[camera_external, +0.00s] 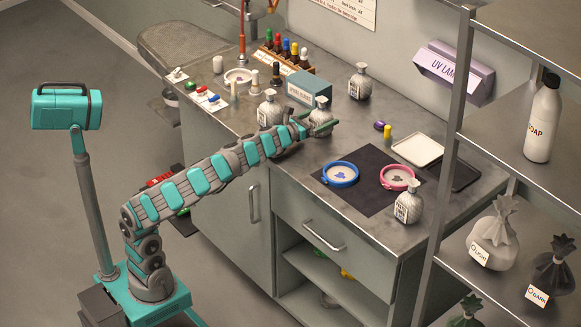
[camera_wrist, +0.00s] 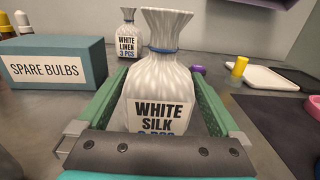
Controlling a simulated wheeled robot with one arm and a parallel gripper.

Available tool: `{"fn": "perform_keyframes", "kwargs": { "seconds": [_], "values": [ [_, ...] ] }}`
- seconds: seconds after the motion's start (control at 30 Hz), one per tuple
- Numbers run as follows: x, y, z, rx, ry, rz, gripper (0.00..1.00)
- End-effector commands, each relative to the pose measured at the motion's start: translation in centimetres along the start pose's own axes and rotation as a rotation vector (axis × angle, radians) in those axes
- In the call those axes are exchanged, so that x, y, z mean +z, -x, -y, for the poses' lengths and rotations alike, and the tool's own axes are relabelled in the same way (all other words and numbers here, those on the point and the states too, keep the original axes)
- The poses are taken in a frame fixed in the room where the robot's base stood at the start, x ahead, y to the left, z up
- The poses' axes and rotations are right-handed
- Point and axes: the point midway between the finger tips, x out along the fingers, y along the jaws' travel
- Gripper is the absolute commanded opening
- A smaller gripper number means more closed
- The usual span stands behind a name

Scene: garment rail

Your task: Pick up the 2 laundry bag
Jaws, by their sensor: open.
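A small white-grey laundry bag (camera_external: 319,111) with a tied neck stands on the metal counter. In the wrist view this bag (camera_wrist: 160,80) reads "WHITE SILK"; its piece-count line is mostly hidden by my gripper's front. My gripper (camera_external: 318,129) is open, with one green finger on each side of that bag. I cannot tell whether the fingers touch it. Another bag (camera_wrist: 129,38), labelled "WHITE LINEN 3 PCS", stands behind it. Similar bags stand at the counter's back (camera_external: 360,82), left of my gripper (camera_external: 269,112), and at the right front (camera_external: 408,205); their labels are unreadable here.
A teal "SPARE BULBS" box (camera_wrist: 55,62) stands close at left. A yellow cylinder (camera_wrist: 240,66), a purple item (camera_wrist: 198,70) and a white tray (camera_wrist: 270,78) lie to the right. A dark mat (camera_external: 345,194) holds blue (camera_external: 340,180) and pink (camera_external: 384,182) rings.

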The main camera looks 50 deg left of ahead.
Motion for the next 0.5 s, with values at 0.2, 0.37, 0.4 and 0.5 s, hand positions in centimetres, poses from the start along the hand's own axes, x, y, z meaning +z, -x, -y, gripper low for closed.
{"fn": "perform_keyframes", "kwargs": {
  "seconds": [0.2,0.37,0.4,0.5],
  "values": [
    [0.1,-2.3,-0.1,0.003,0.000,-0.001,1.00],
    [0.1,-2.8,-0.1,0.003,0.001,-0.001,1.00],
    [0.1,-2.8,-0.1,0.002,0.000,0.000,1.00],
    [0.1,-2.8,-0.1,0.003,0.000,0.000,1.00]
  ]
}}
